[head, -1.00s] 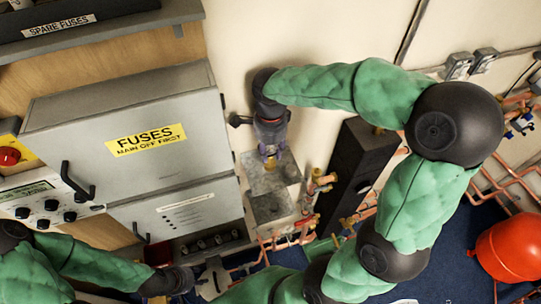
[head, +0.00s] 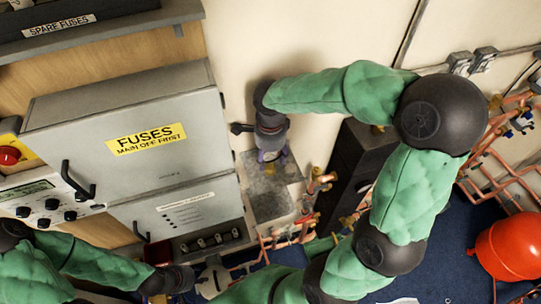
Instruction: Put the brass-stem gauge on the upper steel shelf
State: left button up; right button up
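My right gripper (head: 270,155) points down over the back part of the grey steel shelf (head: 262,187), beside the wall. Small brass-coloured bits (head: 283,158) show at its fingertips and seem to belong to the brass-stem gauge; the gauge's dial is not visible. The gripper hides most of this spot, so I cannot tell whether the fingers are shut on the gauge or whether it touches the shelf. A lower grey surface (head: 270,207) lies in front of the shelf. My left gripper (head: 213,279) is low at the bottom, below the fuse cabinet; its fingers are unclear.
The grey fuse cabinet (head: 150,115) stands left of the shelf. A tall black box (head: 357,165) and copper pipes with brass valves (head: 318,183) are to its right. A red round tank (head: 510,247) stands at far right on blue floor.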

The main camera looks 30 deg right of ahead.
jog(key=shift+r, duration=0.15)
jog(key=shift+r, duration=0.4)
notch_tip(320, 180, up, 11)
jog(key=shift+r, duration=0.1)
